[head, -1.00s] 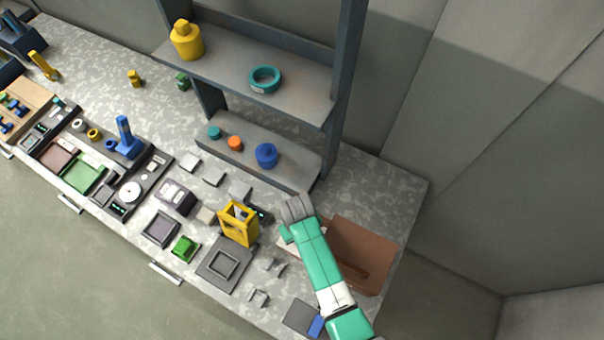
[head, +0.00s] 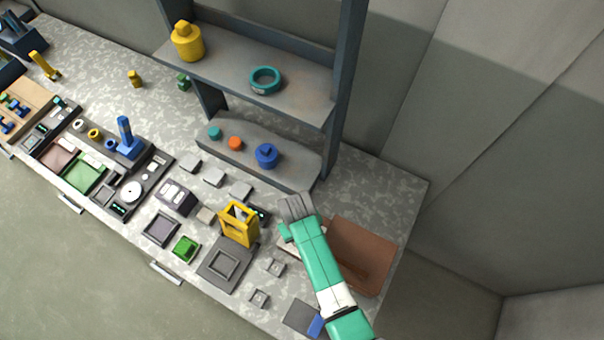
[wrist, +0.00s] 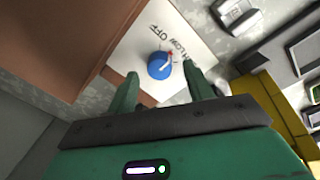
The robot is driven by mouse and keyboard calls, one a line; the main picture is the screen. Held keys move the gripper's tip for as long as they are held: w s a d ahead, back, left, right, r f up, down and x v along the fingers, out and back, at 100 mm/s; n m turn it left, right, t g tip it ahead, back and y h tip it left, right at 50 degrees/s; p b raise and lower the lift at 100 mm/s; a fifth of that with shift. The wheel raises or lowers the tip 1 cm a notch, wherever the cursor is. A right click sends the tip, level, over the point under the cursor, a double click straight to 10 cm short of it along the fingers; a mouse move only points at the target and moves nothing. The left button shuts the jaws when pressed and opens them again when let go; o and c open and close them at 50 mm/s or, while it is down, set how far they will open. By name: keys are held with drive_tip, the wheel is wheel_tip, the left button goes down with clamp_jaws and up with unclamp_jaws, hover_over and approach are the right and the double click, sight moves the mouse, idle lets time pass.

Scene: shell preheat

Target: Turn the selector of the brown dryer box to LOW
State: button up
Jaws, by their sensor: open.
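The brown dryer box (head: 365,250) stands at the right end of the bench, partly behind my arm in the head view. In the wrist view its brown side (wrist: 65,40) fills the upper left. Beside it is a white panel (wrist: 133,50) with a round blue selector (wrist: 158,66). The selector has a red-tipped pointer on its upper right side. OFF and LOW are lettered above it, and another word is partly hidden by the right finger. My gripper (wrist: 161,72) is open, its green fingers on either side of the selector in the picture. I cannot tell whether they touch it.
A yellow frame (head: 238,222) stands left of my arm. Several small grey blocks and a dark square tray (head: 226,264) lie near it. A shelf unit (head: 250,75) rises behind the bench, with a blue knobbed piece (head: 266,156) on its lower board.

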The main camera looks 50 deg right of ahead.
wheel_tip(320, 180, up, 6)
drive_tip(key=shift+w+a+r, duration=0.1)
drive_tip(key=shift+a+r, duration=0.05)
idle(0.5)
